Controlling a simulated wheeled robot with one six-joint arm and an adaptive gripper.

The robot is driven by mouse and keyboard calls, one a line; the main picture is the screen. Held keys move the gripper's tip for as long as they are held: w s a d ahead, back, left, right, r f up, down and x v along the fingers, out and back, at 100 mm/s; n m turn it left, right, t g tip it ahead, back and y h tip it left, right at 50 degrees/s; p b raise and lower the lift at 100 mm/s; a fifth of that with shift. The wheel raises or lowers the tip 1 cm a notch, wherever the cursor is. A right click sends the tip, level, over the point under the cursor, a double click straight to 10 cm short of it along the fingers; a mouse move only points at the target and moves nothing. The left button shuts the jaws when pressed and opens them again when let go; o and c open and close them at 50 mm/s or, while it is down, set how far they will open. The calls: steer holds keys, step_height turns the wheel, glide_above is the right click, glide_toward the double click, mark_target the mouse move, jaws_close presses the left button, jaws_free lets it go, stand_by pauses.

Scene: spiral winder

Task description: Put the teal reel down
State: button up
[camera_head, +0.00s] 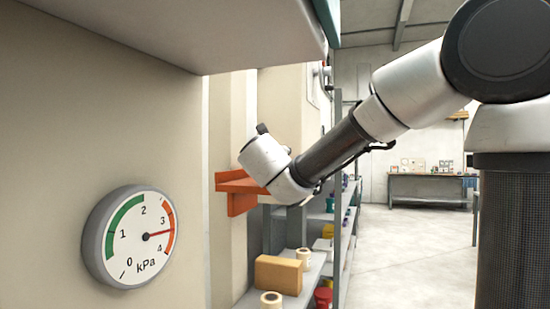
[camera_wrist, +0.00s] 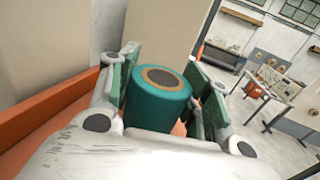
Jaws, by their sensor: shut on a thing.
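The teal reel (camera_wrist: 160,100) is in the wrist view, a teal cylinder with a tan ring and dark centre on its end. My gripper (camera_wrist: 160,90) is shut on it, with a green-padded finger on each side. An orange ledge (camera_wrist: 50,118) shows beside and below the gripper in the wrist view. In the head view the orange bracket shelf (camera_head: 240,186) is on the wall, and the end of my arm is in front of it. The reel and the fingers are hidden in the head view. I cannot tell whether the reel touches the ledge.
A round pressure gauge (camera_head: 130,237) is on the wall at left, its needle in the red band. Grey shelving (camera_head: 337,225) with a tan box (camera_head: 278,274) and small rolls stands below the bracket. A workbench (camera_head: 428,188) is far back. The floor at right is clear.

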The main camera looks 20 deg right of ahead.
steer(key=shift+f, duration=0.1)
steer(key=o, duration=1)
steer(key=shift+o, duration=0.2)
